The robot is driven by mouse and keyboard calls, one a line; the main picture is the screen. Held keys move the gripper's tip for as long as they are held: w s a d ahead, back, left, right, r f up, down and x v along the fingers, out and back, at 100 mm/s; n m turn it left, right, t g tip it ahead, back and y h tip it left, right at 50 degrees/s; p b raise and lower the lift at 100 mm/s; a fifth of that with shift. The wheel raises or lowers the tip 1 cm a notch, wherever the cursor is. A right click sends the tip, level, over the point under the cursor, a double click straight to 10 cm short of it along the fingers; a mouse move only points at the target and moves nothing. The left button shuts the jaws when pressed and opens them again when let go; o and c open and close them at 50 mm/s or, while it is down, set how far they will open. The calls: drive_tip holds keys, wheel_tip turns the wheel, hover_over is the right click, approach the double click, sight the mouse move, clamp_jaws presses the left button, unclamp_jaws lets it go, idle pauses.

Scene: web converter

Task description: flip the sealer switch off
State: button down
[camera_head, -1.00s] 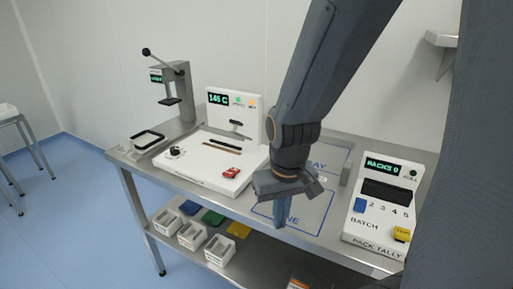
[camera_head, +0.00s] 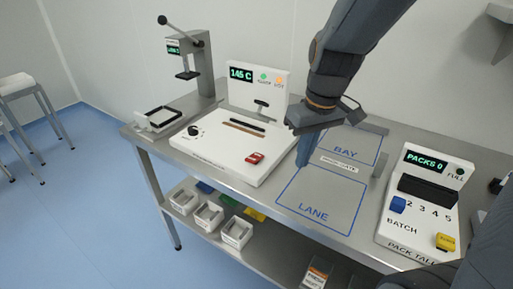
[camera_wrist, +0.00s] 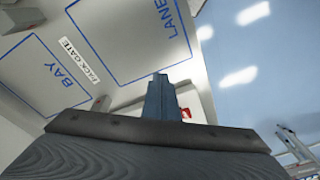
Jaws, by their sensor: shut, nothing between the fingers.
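The sealer (camera_head: 225,152) is a white machine on the steel table, with an upright panel whose green display (camera_head: 241,73) reads 145 C. A red rocker switch (camera_head: 254,158) sits at the front right of its base. In the wrist view the red switch (camera_wrist: 186,113) shows just right of my fingers, partly hidden. My gripper (camera_head: 303,160) is shut and empty, pointing down just right of the sealer base, near the lane outline. Its closed fingers (camera_wrist: 160,88) also show in the wrist view. Which way the switch is tipped I cannot tell.
Blue BAY (camera_head: 368,147) and LANE (camera_head: 320,190) outlines mark clear table to the right. A white pack tally box (camera_head: 411,232) stands at the far right. A lever press (camera_head: 190,60) and a black-rimmed tray (camera_head: 150,122) are at left. Bins (camera_head: 236,234) sit on the lower shelf.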

drive_tip(key=w+a+r+n+y, duration=0.2)
drive_tip(key=w+a+r+n, duration=0.4)
drive_tip(key=r, duration=0.4)
drive_tip(key=shift+w+a+r+n, duration=0.2)
drive_tip(key=shift+w+a+n, duration=0.1)
drive_tip(key=shift+w+a, duration=0.45)
drive_tip(key=shift+f, duration=0.15)
drive_tip(key=p, duration=0.3)
hover_over(253, 158)
drive_tip(key=d, duration=0.1)
drive_tip(key=f, duration=1.1)
drive_tip(key=shift+s+d+f, duration=0.15)
drive_tip(key=shift+s+f, duration=0.1)
drive_tip(key=shift+s, duration=0.05)
drive_tip(key=shift+f+p, duration=0.35)
drive_tip(key=shift+f, duration=0.55)
drive_tip(key=shift+s, duration=0.1)
